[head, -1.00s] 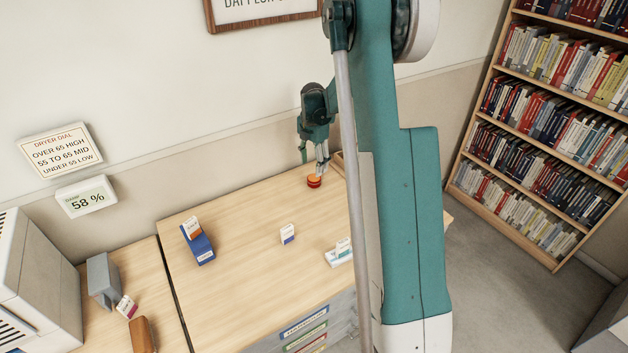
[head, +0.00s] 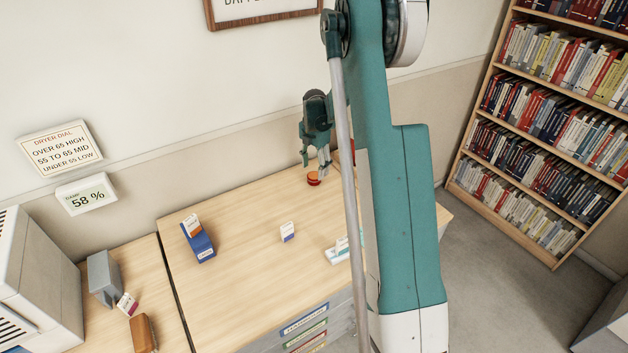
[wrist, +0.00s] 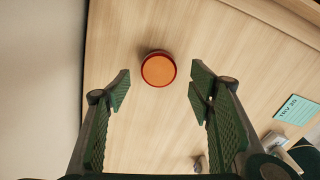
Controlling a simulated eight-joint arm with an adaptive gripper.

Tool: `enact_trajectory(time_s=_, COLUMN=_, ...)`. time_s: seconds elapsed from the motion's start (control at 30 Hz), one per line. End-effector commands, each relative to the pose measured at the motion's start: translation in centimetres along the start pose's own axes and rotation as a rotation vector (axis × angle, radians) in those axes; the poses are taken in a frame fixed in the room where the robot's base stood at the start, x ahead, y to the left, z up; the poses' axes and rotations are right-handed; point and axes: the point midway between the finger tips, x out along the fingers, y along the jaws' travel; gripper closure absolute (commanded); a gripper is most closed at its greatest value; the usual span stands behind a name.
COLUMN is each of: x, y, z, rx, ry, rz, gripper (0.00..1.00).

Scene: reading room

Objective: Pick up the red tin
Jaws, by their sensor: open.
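The red tin (head: 313,179) is a small round tin with an orange top, standing on the wooden table near its back edge. In the wrist view the tin (wrist: 158,69) lies ahead of the fingertips, centred between them sideways. My gripper (head: 315,161) is just above the tin in the head view. In the wrist view my gripper (wrist: 158,90) is open, with its fingers apart on either side and nothing between them. The tin is not touched by either finger in that view.
The wrist view shows a teal label (wrist: 296,110) at the right. The wall is close behind the table.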

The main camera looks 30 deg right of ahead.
Motion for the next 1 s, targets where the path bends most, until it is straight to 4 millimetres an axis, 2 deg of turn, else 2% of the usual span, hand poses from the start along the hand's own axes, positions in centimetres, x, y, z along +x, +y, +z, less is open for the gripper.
enact_trajectory(time_s=0.43, x=0.5, y=0.0, z=0.0, rx=0.0, ry=0.0, rz=0.0, gripper=0.47)
enact_trajectory(time_s=0.8, x=4.3, y=0.2, z=-0.2, rx=0.0, ry=0.0, rz=0.0, gripper=0.47)
enact_trajectory(time_s=1.0, x=5.3, y=0.2, z=-0.2, rx=0.0, ry=0.0, rz=0.0, gripper=0.47)
